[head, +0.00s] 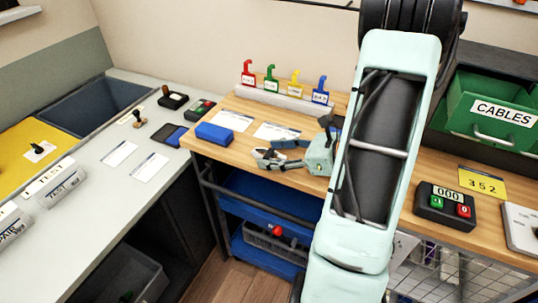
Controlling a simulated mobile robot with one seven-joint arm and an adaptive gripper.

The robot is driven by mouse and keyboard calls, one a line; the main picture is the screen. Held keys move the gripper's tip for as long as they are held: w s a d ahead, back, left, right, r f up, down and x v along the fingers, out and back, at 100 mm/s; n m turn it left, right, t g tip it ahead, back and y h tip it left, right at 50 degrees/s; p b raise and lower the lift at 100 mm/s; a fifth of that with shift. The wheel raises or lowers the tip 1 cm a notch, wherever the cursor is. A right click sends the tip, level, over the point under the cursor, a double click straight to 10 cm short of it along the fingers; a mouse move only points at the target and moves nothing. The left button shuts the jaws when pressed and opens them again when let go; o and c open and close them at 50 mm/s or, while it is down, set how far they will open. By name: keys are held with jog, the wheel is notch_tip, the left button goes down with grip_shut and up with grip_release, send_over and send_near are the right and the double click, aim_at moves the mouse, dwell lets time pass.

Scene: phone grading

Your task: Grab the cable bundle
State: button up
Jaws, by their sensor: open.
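A small pale grey and dark item (268,158), which looks like the cable bundle, lies on the wooden bench near its front edge. My gripper (278,152) is low over the bench, reaching in from the right with its dark fingers pointing left. The fingers are open and right at the bundle. The picture is too small to tell whether they touch it or how much of it lies between them. My arm's pale green link hides the bench to the right of the gripper.
A rack with colored tags (284,97) is behind. A green CABLES bin (493,112), a yellow 352 card (482,183) and a counter box (445,206) are at right.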

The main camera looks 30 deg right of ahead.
jog(key=shift+c, duration=0.3)
jog(key=c, duration=1.1)
jog(key=shift+r, duration=0.1)
jog(key=shift+c, duration=0.2)
